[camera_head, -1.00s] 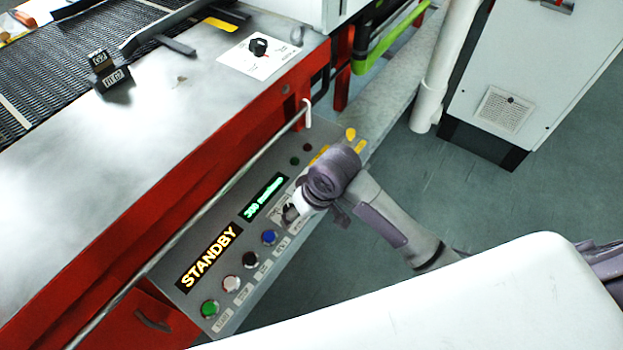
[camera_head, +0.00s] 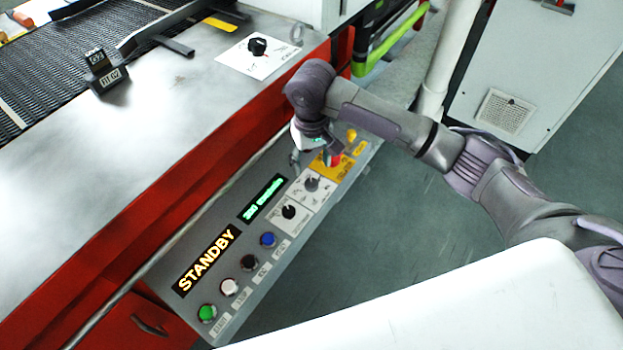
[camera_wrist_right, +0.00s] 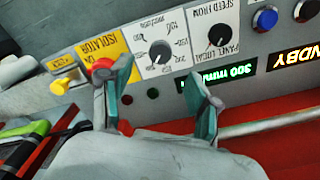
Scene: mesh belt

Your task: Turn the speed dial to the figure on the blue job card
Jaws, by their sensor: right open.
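The speed dial (camera_head: 312,184) is a grey knob on a white plate with a printed scale, on the sloping control panel (camera_head: 255,240). In the right wrist view the dial (camera_wrist_right: 160,52) shows just beyond the gap between my fingers. My right gripper (camera_head: 313,157) hangs over the panel beside the dial, open and empty; its fingers also show in the right wrist view (camera_wrist_right: 158,88), apart from the knob. A green display (camera_head: 263,198) reads about 300 mm/min in the right wrist view (camera_wrist_right: 222,79). I see no blue job card. My left gripper is not in view.
A black "speed from" selector (camera_wrist_right: 220,35) adjoins the dial. A red isolator knob (camera_wrist_right: 102,67) on yellow is on its other side. Blue (camera_head: 268,239), black, white and green buttons line the panel. A rail (camera_head: 200,210) runs along the red machine edge.

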